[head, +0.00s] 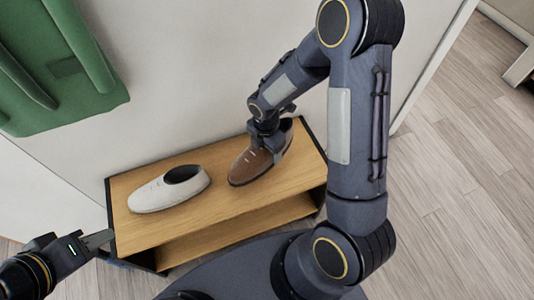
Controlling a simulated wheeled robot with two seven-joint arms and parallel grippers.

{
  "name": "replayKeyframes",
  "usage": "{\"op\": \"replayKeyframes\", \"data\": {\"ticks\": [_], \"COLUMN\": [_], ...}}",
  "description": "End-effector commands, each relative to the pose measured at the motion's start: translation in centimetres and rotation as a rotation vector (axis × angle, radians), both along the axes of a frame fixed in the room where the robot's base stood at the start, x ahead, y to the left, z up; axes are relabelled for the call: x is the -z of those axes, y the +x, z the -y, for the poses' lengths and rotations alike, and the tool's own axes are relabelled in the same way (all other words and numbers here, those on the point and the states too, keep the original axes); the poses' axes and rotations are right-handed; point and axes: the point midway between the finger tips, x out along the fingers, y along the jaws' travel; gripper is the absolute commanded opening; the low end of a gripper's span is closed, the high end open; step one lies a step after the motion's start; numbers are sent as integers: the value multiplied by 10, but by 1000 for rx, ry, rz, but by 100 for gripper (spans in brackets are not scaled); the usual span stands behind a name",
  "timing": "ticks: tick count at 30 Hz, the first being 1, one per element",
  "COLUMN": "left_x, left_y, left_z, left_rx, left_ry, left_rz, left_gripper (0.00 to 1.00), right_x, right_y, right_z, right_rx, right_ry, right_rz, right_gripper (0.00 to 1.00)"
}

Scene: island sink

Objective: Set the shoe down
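A brown shoe (245,168) is at the right part of the wooden shelf top, toe pointing to the lower left. My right gripper (272,148) comes down over its opening from above, with a finger against the shoe, and looks shut on it. The gripper hides part of the shoe, and I cannot tell whether its sole touches the wood. A white shoe (160,193) with a dark opening lies on the left part of the same top. My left gripper (106,240) is at the lower left, beside the shelf's left edge and apart from both shoes; its finger gap is not clear.
The low wooden shelf unit (217,202) has dark side frames, a lower board (235,232), and stands against a pale wall. Bare wood lies between the shoes and along the front. A green object (60,70) is on the wall at upper left. Wood floor is clear at right.

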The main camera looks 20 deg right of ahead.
Motion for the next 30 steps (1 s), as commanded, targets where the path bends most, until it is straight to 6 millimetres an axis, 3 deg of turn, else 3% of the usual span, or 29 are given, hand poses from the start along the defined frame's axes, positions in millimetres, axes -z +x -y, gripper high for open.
{"op": "replayKeyframes", "data": {"ticks": [2, 10, 16, 27, 28, 30], "left_x": [4, 8, 17, 19, 19, 18], "left_y": [0, 0, 0, 0, 0, 0], "left_z": [0, 0, 0, 0, 0, 0], "left_rx": [0, 0, 0, 0, 0, 0], "left_ry": [0, 0, 0, 0, 0, 0], "left_rz": [0, 0, 0, 0, 0, 0], "left_gripper": [36, 36, 36, 36, 36, 36], "right_x": [11, 26, 56, 60, 60, 59], "right_y": [6, 17, 18, 18, 18, 18], "right_z": [5, 13, 13, 13, 13, 13], "right_rx": [1, 1, -1, 0, 0, 0], "right_ry": [0, -1, 0, 0, 0, 0], "right_rz": [0, 1, -1, 2, 1, 1], "right_gripper": [42, 42, 42, 42, 74, 84]}}
